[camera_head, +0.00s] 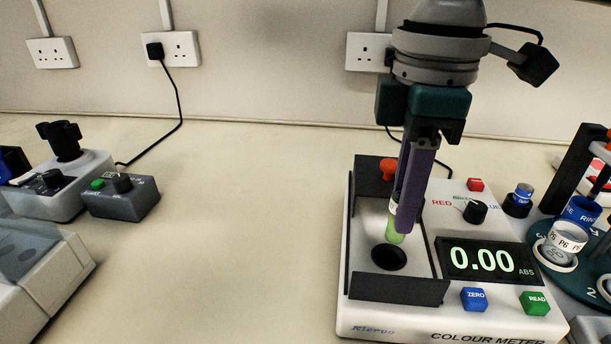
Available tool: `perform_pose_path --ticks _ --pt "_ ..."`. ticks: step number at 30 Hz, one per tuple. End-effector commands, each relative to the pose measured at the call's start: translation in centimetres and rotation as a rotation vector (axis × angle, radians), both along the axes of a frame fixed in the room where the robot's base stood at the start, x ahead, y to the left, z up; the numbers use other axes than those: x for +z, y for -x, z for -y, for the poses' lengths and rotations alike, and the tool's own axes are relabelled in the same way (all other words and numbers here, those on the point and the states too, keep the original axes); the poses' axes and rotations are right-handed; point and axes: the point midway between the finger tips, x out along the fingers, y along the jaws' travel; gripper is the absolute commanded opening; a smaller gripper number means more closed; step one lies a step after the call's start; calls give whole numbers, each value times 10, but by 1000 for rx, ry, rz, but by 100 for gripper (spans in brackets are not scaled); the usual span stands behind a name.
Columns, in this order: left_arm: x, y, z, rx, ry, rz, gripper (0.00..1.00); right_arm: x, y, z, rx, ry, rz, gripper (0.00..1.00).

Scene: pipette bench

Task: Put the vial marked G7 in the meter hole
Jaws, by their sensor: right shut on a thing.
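The colour meter (355,320) stands at the right, its display reading 0.00. Its round dark meter hole (388,257) lies inside a low black-walled bay and is empty. My right gripper (407,205) points down over the bay, shut on a vial (396,234) with green contents and a pale label. The vial is slightly tilted, its lower end just above and behind the hole in the picture. The marking on its label cannot be read, and the fingers hide much of it. My left gripper is not in view.
A grey box with a green button (120,197) and other devices stand at the left. The middle of the bench (240,240) is clear.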

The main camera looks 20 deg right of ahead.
Motion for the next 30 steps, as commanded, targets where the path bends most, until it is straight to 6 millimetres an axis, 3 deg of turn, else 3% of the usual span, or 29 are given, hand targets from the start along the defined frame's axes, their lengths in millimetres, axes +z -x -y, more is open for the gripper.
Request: perform_pose_path --ticks 12,28,29,30 --pt "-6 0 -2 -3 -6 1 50 -51 0 0 0 0 -1 0" --pt "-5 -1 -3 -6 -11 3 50 -60 0 0 -1 -1 -2 0" --pt "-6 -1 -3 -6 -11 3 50 -60 0 0 -1 -1 -1 33" --pt "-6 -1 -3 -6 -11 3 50 -59 0 0 0 -1 -1 37"
